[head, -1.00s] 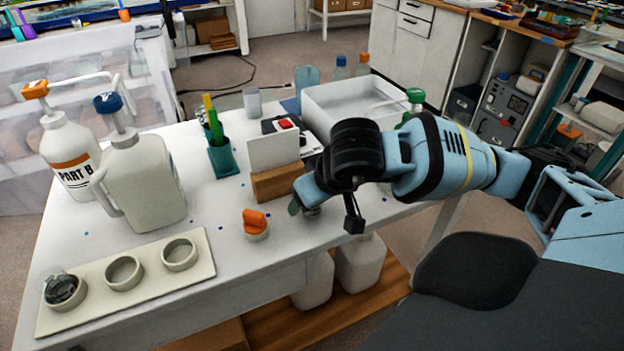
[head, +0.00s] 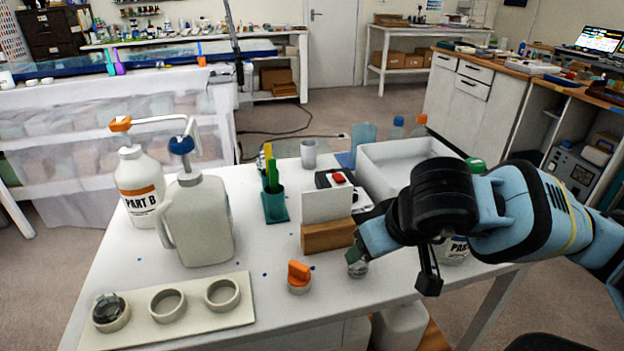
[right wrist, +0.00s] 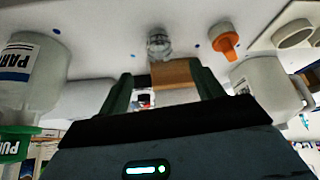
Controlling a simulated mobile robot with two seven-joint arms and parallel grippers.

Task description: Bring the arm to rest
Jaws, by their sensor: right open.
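My right gripper (head: 362,242) reaches in from the right over the table's front part. In the right wrist view its two green fingers (right wrist: 158,70) stand apart with nothing held between them. A small clear glass piece (head: 358,268) stands on the table just below the fingertips in the head view; it also shows beyond them in the right wrist view (right wrist: 158,46). A wooden block (head: 328,236) with a white card (head: 326,205) is close to the fingers; contact cannot be told. My left gripper is not in view.
The white table (head: 260,290) holds a Part B bottle (head: 139,188), a pump jug (head: 200,222), a board (head: 200,330) with three rings, an orange-topped piece (head: 299,275), a green pen cup (head: 274,206) and a white tray (head: 390,180). A green-capped bottle (right wrist: 28,75) is near my right gripper.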

